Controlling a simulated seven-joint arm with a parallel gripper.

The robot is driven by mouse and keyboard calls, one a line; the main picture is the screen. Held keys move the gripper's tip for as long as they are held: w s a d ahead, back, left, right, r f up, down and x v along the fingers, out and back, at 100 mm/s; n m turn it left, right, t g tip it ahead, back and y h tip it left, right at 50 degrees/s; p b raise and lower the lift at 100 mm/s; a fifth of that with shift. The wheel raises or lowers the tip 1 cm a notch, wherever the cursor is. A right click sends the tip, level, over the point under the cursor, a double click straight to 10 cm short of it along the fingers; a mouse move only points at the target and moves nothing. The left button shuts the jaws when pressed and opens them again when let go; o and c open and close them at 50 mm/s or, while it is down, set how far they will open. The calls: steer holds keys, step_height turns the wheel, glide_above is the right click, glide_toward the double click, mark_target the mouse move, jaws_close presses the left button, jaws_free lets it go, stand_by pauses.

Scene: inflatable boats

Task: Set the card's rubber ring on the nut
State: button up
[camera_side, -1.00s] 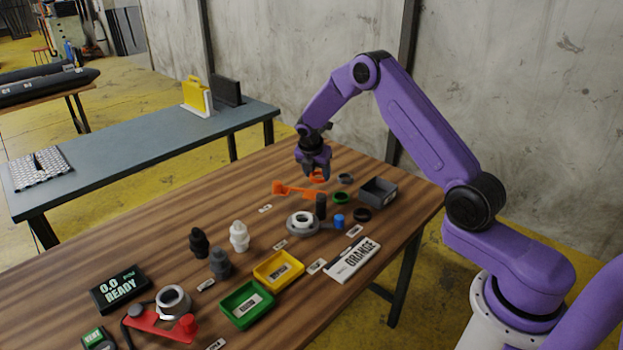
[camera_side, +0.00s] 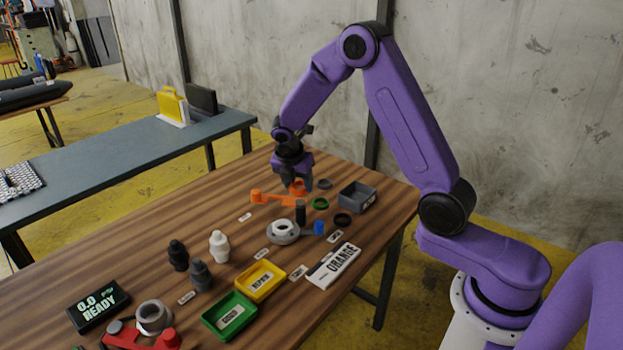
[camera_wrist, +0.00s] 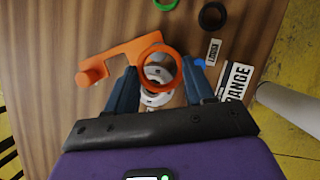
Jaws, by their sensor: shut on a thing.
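My gripper (camera_side: 296,183) is shut on an orange ring (camera_wrist: 160,66) and holds it above the back part of the wooden table; it also shows in the side view (camera_side: 298,188). The card (camera_side: 335,266) reads "ORANGE" and lies at the table's right. A white round part on a grey base (camera_side: 283,231), apparently the nut, stands nearer the camera, apart from the ring. In the wrist view, grey and white round parts (camera_wrist: 157,99) show through and below the ring. An orange arm-shaped piece with a knob (camera_wrist: 95,75) lies beside and partly behind the ring.
A grey ring (camera_side: 325,184), a green ring (camera_side: 320,204) and a black ring (camera_side: 343,219) lie near a grey tray (camera_side: 357,198). Yellow (camera_side: 261,281) and green (camera_side: 229,316) trays are in front.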

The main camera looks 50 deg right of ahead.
steer(key=w+a, duration=0.1)
steer(key=a, duration=0.5)
steer(key=shift+w+d+f, duration=0.1)
steer(key=shift+w+f, duration=0.05)
steer(key=shift+f, duration=3.9)
steer(key=shift+f, duration=0.5)
steer(key=o, duration=1.4)
step_height(320, 180, up, 8)
